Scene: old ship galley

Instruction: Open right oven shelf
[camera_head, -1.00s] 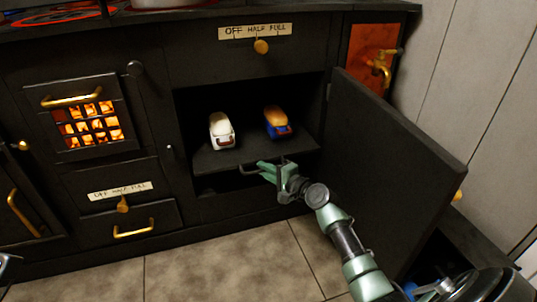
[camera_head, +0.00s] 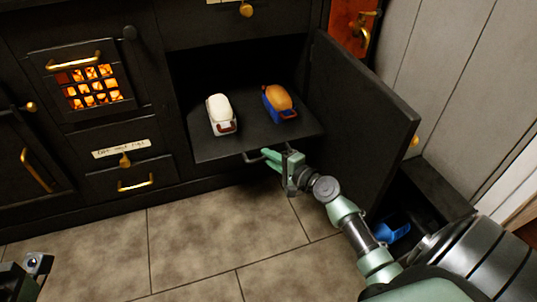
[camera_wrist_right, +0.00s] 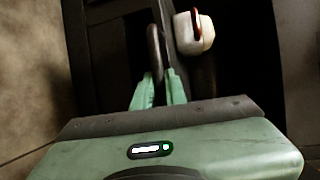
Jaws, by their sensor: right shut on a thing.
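The right oven compartment is open, and its dark oven shelf (camera_head: 260,138) juts out past the cabinet front. The shelf handle (camera_head: 252,157) is a dark bar on its front edge; it also shows in the right wrist view (camera_wrist_right: 154,48). My right gripper (camera_head: 268,157) is shut on this handle. Its green fingers (camera_wrist_right: 160,78) are at the handle in the wrist view. A white dish (camera_head: 221,115) and a blue dish with an orange-brown loaf (camera_head: 279,102) rest upright on the shelf. My left gripper (camera_head: 36,266) is partly seen at the lower left; its jaws are unclear.
The oven door (camera_head: 362,125) stands open to the right of the shelf, close to my right arm. A glowing firebox (camera_head: 95,88) and a brass-handled drawer (camera_head: 135,182) are to the left. The tiled floor (camera_head: 190,240) in front is clear.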

